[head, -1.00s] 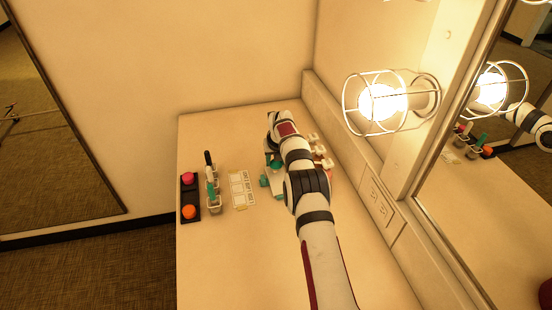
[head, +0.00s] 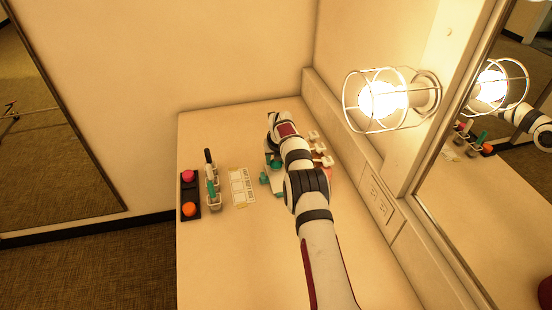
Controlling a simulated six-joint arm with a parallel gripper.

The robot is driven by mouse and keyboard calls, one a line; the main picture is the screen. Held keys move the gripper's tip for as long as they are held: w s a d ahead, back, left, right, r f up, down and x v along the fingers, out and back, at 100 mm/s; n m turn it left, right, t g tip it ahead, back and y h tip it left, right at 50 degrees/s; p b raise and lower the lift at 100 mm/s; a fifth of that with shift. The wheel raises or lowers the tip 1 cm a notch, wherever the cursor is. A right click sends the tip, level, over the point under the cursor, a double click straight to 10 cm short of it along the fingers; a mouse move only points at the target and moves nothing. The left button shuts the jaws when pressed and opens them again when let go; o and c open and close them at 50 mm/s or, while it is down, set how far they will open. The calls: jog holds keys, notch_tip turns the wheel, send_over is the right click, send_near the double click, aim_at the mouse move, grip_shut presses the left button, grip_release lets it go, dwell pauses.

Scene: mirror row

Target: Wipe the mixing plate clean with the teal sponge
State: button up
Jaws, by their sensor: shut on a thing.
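My gripper (head: 272,163) points down over the left side of the arm's end, near the table's middle, and is mostly hidden by my own arm. A teal piece (head: 265,179), which looks like the sponge, shows low beside it, at the pale mixing plate (head: 270,191). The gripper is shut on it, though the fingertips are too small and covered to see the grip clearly. The plate is largely hidden under the arm, so any smears on it cannot be made out. I cannot tell whether the sponge touches the plate.
Left of the plate lie a white printed card (head: 242,187), a rack of upright tools (head: 212,187) and a black tray (head: 190,195) with pink and orange rounds. Small white-topped items (head: 320,150) stand right of my arm. A caged lamp (head: 390,99) is at right; the front table is clear.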

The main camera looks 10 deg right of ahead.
aim_at(278, 176)
jog(key=shift+s, duration=4.2)
jog(key=shift+w+a+f, duration=0.1)
jog(key=shift+w+a, duration=0.1)
jog(key=shift+w, duration=1.9)
jog(key=shift+w+a+f, duration=0.1)
jog(key=shift+w+a, duration=0.1)
jog(key=shift+w, duration=1.85)
jog(key=shift+s+r, duration=0.1)
jog(key=shift+s, duration=4.1)
jog(key=shift+w+d, duration=0.2)
jog(key=shift+w, duration=1.95)
jog(key=shift+w+d, duration=0.2)
jog(key=shift+w, duration=1.9)
jog(key=shift+s, duration=4.15)
jog(key=shift+w+a, duration=0.15)
jog(key=shift+w, duration=1.45)
jog(key=shift+w+a, duration=0.2)
jog(key=shift+w, duration=2.3)
